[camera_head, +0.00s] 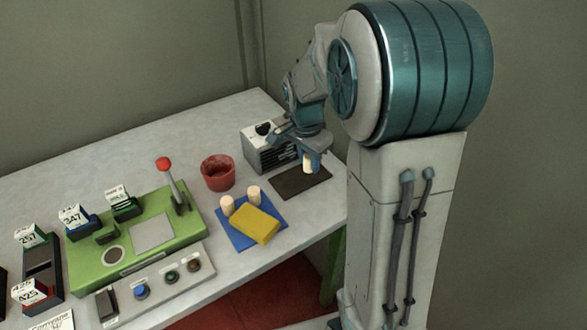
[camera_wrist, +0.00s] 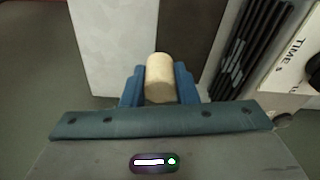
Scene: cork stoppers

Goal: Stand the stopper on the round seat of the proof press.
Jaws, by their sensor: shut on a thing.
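My gripper (camera_head: 311,160) is shut on a pale cork stopper (camera_head: 308,165) above the right part of the table. In the wrist view the stopper (camera_wrist: 159,78) sits between the two blue fingers of my gripper (camera_wrist: 160,88), with its rounded end showing. The green proof press (camera_head: 190,227) stands at the left of the table, well away from my gripper. Its round seat (camera_head: 114,255) is a grey disc at the front left of the press, and nothing stands on it. A red-knobbed lever (camera_head: 172,180) rises from the press's right part.
A dark mat (camera_head: 300,182) lies below my gripper, beside a vented box (camera_head: 270,157). A button panel (camera_head: 160,286) fronts the press.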

